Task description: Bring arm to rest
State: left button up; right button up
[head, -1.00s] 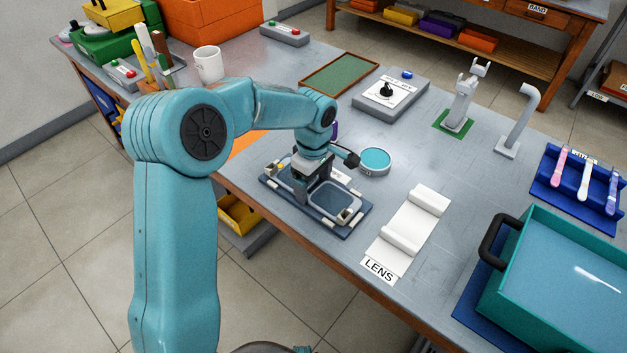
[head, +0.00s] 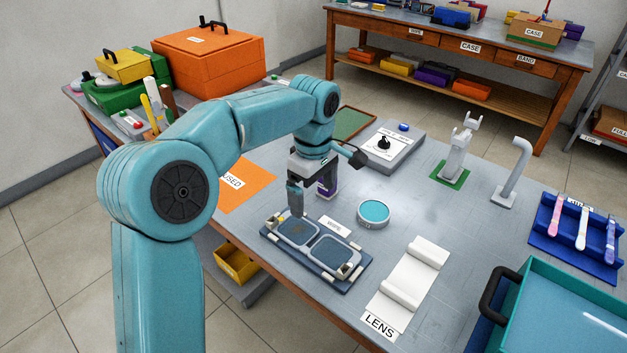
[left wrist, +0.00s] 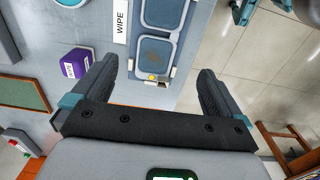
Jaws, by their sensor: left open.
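My left gripper (head: 297,207) is open and empty, pointing down just above the far left end of the blue tray (head: 345,283). An eyeglass frame (head: 310,243) lies flat on this tray, its two rims side by side. In the left wrist view the gripper (left wrist: 157,70) has its fingers wide apart, with the frame (left wrist: 158,33) beyond and between them. A brownish patch shows inside the nearer rim. The frame looks apart from both fingers. My right gripper is not in view.
A purple block (head: 327,188) stands close behind the gripper. A round teal-topped dish (head: 374,212), a white cloth (head: 412,275) marked LENS and a dial box (head: 388,147) lie to the right. An orange sheet (head: 245,186) is left. A teal basin (head: 570,310) stands at front right.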

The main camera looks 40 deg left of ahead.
pick_arm(q)
jog(key=shift+r, duration=0.95)
